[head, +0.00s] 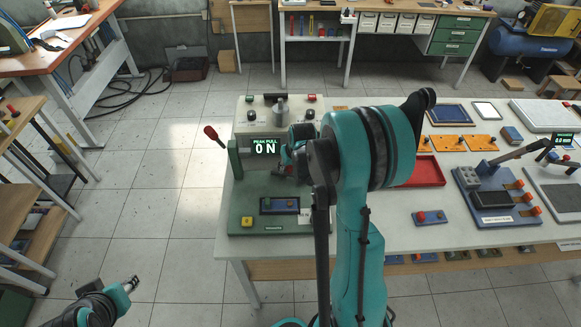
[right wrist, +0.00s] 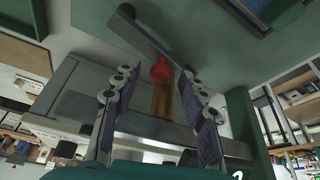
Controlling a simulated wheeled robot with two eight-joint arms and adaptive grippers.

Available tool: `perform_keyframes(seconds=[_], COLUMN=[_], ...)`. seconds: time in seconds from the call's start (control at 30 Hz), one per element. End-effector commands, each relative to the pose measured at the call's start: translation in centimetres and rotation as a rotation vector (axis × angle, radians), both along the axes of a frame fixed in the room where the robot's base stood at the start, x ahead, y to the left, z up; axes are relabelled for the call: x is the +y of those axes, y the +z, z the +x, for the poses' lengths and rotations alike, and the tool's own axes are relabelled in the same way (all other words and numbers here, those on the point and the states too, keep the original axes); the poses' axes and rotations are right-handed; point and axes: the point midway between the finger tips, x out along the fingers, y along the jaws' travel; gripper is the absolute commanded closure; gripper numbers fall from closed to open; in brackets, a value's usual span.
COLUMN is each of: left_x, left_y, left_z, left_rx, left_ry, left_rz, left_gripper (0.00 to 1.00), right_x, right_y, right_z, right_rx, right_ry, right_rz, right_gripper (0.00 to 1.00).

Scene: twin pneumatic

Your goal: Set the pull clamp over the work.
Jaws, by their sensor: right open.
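The pull tester (head: 270,110) stands at the table's left end, its display reading peak pull 0 N. A blue plate (head: 279,206), perhaps the work, lies on its green base. In the right wrist view a red knob (right wrist: 161,71), apparently the pull clamp's handle, sits between the two fingers of my right gripper (right wrist: 158,78), by a grey bar (right wrist: 143,36). The fingers are apart, with gaps beside the knob. In the head view my right gripper (head: 285,167) is at the tester's front, partly hidden by my arm. My left gripper (head: 131,284) is low left, away from the table.
A red-knobbed lever (head: 211,133) sticks out at the tester's left. A yellow button box (head: 247,222) sits on the base. Right of my arm are a red tray (head: 427,171), orange plates (head: 445,143) and another blue fixture (head: 493,199).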

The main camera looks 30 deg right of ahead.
Motion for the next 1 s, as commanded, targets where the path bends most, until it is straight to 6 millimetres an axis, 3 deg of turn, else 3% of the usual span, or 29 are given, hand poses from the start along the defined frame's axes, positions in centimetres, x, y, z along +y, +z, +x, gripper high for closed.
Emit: perform_keyframes(seconds=[0.27,0.43,1.0], left_x=[0.00,0.00,0.00], left_y=[0.00,-0.01,-0.60], left_z=[0.00,0.01,0.00], left_rx=[0.000,0.000,0.000], left_ry=[0.000,0.000,0.000], left_rz=[0.000,0.000,0.000], left_gripper=[0.65,0.65,0.65], right_x=[-0.01,-0.03,0.32], right_y=[-0.20,-0.18,-0.23], right_z=[0.10,0.11,-0.42], right_rx=[0.000,-0.001,-0.002], right_ry=[0.000,0.000,0.110], right_rz=[0.000,0.000,-0.001], right_gripper=[0.57,1.00,1.00])
